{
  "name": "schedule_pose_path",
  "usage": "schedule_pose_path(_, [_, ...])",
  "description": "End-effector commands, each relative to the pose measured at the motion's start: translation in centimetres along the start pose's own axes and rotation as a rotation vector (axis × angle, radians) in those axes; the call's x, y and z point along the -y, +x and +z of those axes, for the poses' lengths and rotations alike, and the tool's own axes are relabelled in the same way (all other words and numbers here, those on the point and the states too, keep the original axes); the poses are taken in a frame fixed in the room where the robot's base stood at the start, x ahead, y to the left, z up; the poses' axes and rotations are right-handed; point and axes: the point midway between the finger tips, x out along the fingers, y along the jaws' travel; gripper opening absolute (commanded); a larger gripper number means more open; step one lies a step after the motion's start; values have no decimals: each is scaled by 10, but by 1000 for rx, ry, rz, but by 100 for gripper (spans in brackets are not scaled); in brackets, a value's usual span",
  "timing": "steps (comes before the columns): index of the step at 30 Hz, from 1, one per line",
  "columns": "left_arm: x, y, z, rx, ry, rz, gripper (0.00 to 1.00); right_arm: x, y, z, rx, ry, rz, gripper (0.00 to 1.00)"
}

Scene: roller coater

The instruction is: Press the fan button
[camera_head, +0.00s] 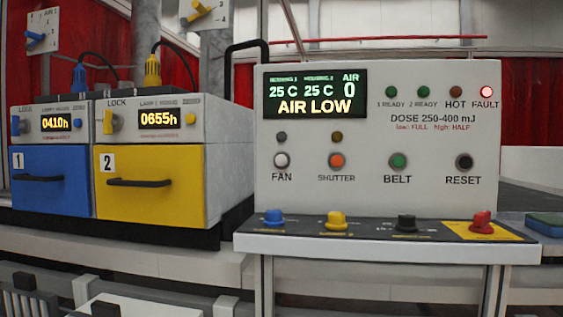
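The fan button (282,160) is a round white button in a dark ring, at the left of the button row on the grey control panel (375,185). The word FAN stands below it, and a small unlit grey lamp (281,137) sits above it. Nothing covers the button or touches it. The panel display (315,94) reads AIR LOW, with 25 C twice and AIR 0. The red FAULT lamp (487,92) is lit. Neither of my grippers is in the head view.
An orange shutter button (336,160), green belt button (398,160) and black reset button (464,161) share the row. Blue, yellow, black and red knobs (481,222) stand on the ledge below. Blue (50,183) and yellow (185,185) drawer units stand left. The panel's front is clear.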

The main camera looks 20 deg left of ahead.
Motion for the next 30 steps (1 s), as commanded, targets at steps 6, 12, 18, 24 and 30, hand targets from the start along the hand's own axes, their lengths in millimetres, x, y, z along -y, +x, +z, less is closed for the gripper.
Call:
schedule_pose_path(6, [0,0,0,0,0,0,37,0,0,0,0,0,0,58])
schedule_pose_path(12, [0,0,0,0,0,0,7,0,0,0,0,0,0,58])
schedule_pose_path(18, [0,0,0,0,0,0,0,0,0,0,0,0,0,58])
schedule_pose_path(24, [0,0,0,0,0,0,0,0,0,0,0,0,0,58])
schedule_pose_path(30, [0,0,0,0,0,0,0,0,0,0,0,0,0,58])
